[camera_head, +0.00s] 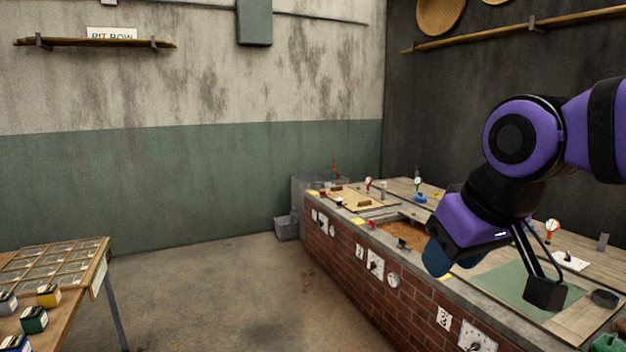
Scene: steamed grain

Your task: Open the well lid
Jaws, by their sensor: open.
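A long brick-fronted counter (345,245) runs along the right, with several wells or covers set in its top. A pale wooden lid (349,198) with a small dark block handle lies at its far end. Nearer is a square opening with brown grain (405,234) in it. A flat green panel (515,288) lies closer to me; I cannot tell whether it is a well lid. My gripper (492,277) is open and empty, pointing down above the near part of the counter, over the green panel's edge. It hides part of the counter top behind it.
Small dials (552,226) on stems and a blue knob (420,198) stand on the counter. Numbered plates and gauges are on its brick front. A wooden table (75,262) with a compartment tray and small boxes stands at left. The floor between is clear.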

